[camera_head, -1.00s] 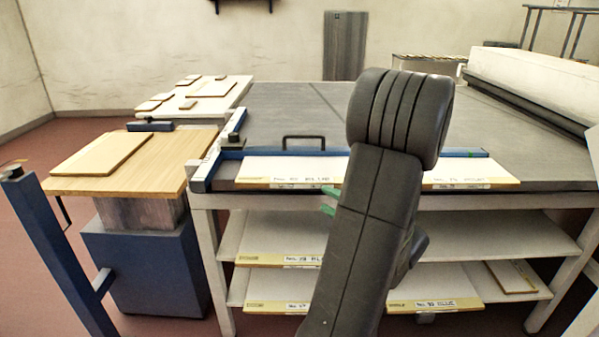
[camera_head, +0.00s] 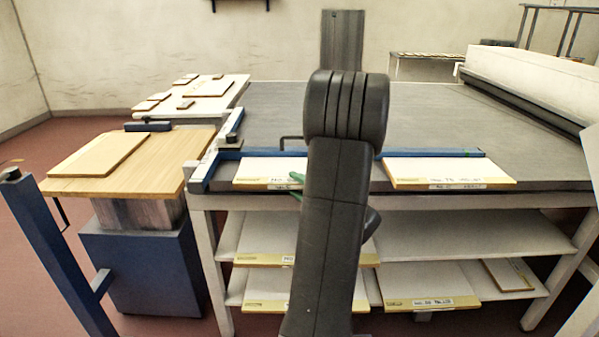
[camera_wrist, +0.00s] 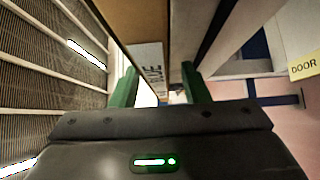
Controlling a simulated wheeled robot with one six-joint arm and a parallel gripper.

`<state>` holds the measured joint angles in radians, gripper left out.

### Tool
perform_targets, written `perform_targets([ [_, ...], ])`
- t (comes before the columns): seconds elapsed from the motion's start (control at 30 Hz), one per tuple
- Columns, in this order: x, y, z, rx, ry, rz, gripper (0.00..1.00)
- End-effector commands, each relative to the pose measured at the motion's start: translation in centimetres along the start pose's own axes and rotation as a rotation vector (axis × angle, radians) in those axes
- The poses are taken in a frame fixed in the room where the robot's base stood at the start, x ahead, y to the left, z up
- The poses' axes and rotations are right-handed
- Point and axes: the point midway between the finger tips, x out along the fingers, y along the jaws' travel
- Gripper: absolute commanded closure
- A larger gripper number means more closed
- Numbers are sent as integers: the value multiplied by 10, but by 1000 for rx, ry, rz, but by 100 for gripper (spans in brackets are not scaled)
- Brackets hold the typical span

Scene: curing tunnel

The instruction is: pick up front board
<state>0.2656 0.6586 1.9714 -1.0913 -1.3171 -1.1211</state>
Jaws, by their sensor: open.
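My gripper (camera_wrist: 160,88) has green fingers and is open; in the wrist view a board edge with a printed label (camera_wrist: 150,62) lies between or just beyond the fingers. In the head view one green fingertip (camera_head: 297,177) shows beside my dark arm, close to the left white board (camera_head: 262,168) on the front edge of the table. A second white board (camera_head: 440,170) with a yellow edge and label lies to its right. My arm hides the left board's right part. I cannot tell which one is the front board, nor whether the fingers touch it.
A blue rail (camera_head: 420,153) runs behind the boards on the grey tabletop (camera_head: 430,115). Shelves below hold more labelled boards (camera_head: 430,285). A wooden-topped stand (camera_head: 190,155) is at left, with a blue post (camera_head: 45,235) before it. The white roller cover (camera_head: 540,80) is at right.

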Motion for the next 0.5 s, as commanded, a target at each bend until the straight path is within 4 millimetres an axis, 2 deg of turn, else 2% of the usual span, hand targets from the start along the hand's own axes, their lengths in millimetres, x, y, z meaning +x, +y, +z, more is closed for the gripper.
perform_targets([
  [0.27, 2, 0, 0, 0, -1, 0, 60],
  [0.47, 2, 0, 0, 0, -1, 0, 99],
  [0.5, 2, 0, 0, 0, -1, 0, 100],
])
